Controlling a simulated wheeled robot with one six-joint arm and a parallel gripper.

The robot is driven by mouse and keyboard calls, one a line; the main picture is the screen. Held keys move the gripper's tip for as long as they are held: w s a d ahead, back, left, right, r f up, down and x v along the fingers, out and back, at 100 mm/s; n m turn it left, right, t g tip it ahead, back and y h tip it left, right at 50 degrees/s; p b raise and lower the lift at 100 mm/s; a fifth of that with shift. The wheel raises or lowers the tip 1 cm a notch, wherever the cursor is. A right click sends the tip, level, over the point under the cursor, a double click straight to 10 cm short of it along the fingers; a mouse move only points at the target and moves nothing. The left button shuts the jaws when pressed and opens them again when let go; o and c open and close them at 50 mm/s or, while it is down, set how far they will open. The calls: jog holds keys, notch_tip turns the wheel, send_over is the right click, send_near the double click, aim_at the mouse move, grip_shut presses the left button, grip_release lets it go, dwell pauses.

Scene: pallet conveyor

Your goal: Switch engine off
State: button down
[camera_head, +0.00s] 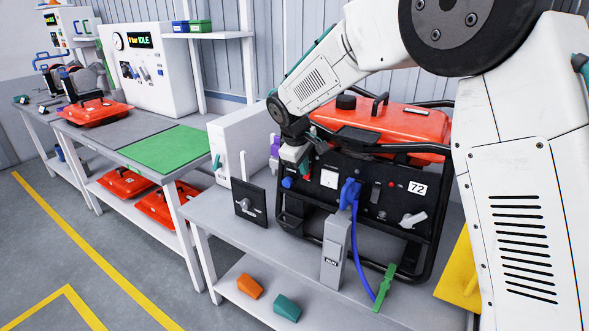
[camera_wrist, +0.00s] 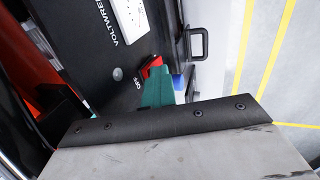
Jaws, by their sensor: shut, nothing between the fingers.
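The engine is a generator with a red tank (camera_head: 400,123), a black frame and a black front panel (camera_head: 385,215) marked 72. My gripper (camera_head: 304,163) is shut and empty at the panel's upper left, in the head view. In the wrist view, its teal fingertips (camera_wrist: 155,76) lie right at a red rocker switch (camera_wrist: 152,65) beside the word OFF. They cover part of the switch, and I cannot tell whether they press on it or which way it is tipped.
A blue plug (camera_head: 350,193) with a blue cable sits on the panel, behind a grey post (camera_head: 335,250). Orange (camera_head: 249,286) and teal (camera_head: 287,307) blocks lie on the lower shelf.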

jog(key=shift+d, duration=0.1)
jog(key=shift+r, duration=0.85)
jog(key=s+a+v, duration=0.1)
jog(key=v, duration=1)
jog(key=shift+s, duration=0.4)
jog(key=shift+a+f, duration=0.1)
